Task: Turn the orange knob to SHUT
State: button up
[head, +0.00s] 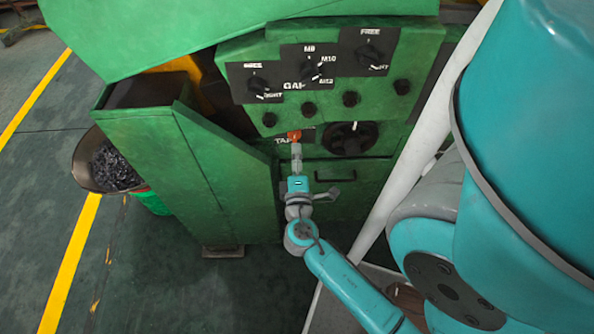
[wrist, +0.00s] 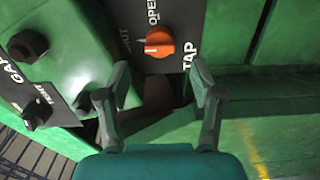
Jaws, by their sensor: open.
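The orange knob (wrist: 159,42) sits on a dark plate lettered TAP and OPEN, with a partly visible word ending in UT, in the wrist view. A small pale mark shows at the knob's left side; I cannot tell its exact setting. The knob also shows small and partly hidden in the head view (head: 294,135), low on the green machine. My gripper (wrist: 161,80) is open and empty, its two fingers apart, with the knob just beyond the gap between the tips. In the head view my gripper (head: 297,160) is right below the knob.
A panel above holds several black knobs (head: 311,68) lettered GAP. A large black dial (head: 350,138) is right of the orange knob. A green chute (head: 160,150) stands close on the left, beside a bin of dark scraps (head: 112,165). A drawer handle (head: 335,178) lies below.

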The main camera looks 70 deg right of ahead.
jog(key=shift+v, duration=2.45)
jog(key=shift+f, duration=0.1)
jog(key=s+a+f+n+t+y, duration=0.1)
jog(key=s+a+f+t+y, duration=0.1)
jog(key=a+f+y, duration=0.45)
jog(key=s+a+f+t+y, duration=0.15)
jog(key=a+y, duration=0.25)
jog(key=a, duration=0.5)
jog(key=s+a+r+m+t+y, duration=0.4)
jog(key=s+a+r, duration=0.4)
jog(key=r, duration=0.4)
jog(key=shift+s+a+m+y, duration=0.35)
jog(key=shift+a+m+y, duration=0.4)
jog(key=shift+y, duration=0.3)
jog(key=shift+r, duration=0.1)
